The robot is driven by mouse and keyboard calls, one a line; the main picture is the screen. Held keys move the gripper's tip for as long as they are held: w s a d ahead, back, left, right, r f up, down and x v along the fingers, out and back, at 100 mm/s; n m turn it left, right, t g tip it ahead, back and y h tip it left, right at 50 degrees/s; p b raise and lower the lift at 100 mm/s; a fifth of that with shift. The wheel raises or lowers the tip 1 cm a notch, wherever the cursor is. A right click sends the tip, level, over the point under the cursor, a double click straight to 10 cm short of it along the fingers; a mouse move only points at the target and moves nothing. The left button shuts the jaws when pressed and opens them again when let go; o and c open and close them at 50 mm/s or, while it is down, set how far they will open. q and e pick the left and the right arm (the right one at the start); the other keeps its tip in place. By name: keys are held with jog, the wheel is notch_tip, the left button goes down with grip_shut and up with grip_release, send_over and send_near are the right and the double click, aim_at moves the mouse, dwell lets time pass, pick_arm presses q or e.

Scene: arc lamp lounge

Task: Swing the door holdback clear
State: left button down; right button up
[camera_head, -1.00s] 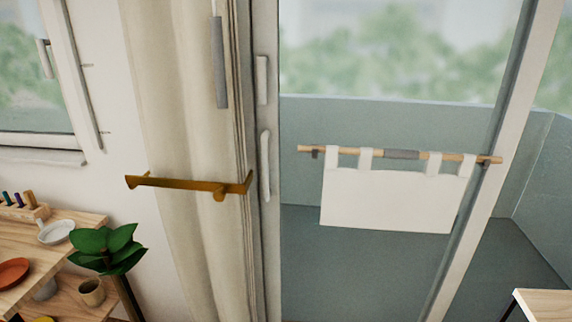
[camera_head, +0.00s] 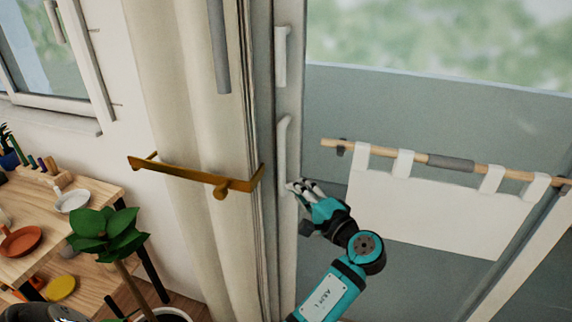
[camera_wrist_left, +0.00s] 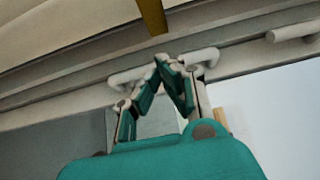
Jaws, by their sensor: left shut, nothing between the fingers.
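The holdback, a brass bar with a knob (camera_head: 195,176), crosses the front of the cream curtain in the head view, its right end by the door frame. A brass strip of it shows at the top of the left wrist view (camera_wrist_left: 152,14). My left gripper (camera_head: 297,186) is shut and empty, just right of the bar's right end and by the lower end of a white door handle (camera_head: 282,150). In the left wrist view its fingertips (camera_wrist_left: 172,64) meet in front of that handle; contact cannot be told. My right gripper is not in view.
A glass door with a wooden rail and hanging white cloth (camera_head: 440,210) stands at right. A potted plant (camera_head: 105,235) and a wooden shelf (camera_head: 100,205) with dishes stand at lower left. The curtain (camera_head: 185,100) hangs behind the bar.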

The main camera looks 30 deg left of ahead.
pick_arm(q)
jog(key=p+x, duration=0.3)
jog(key=x, duration=0.7)
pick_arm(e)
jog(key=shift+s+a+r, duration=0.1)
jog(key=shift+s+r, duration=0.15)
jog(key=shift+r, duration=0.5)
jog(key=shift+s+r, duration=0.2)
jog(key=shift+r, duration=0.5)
pick_arm(q)
jog(key=shift+f, duration=0.1)
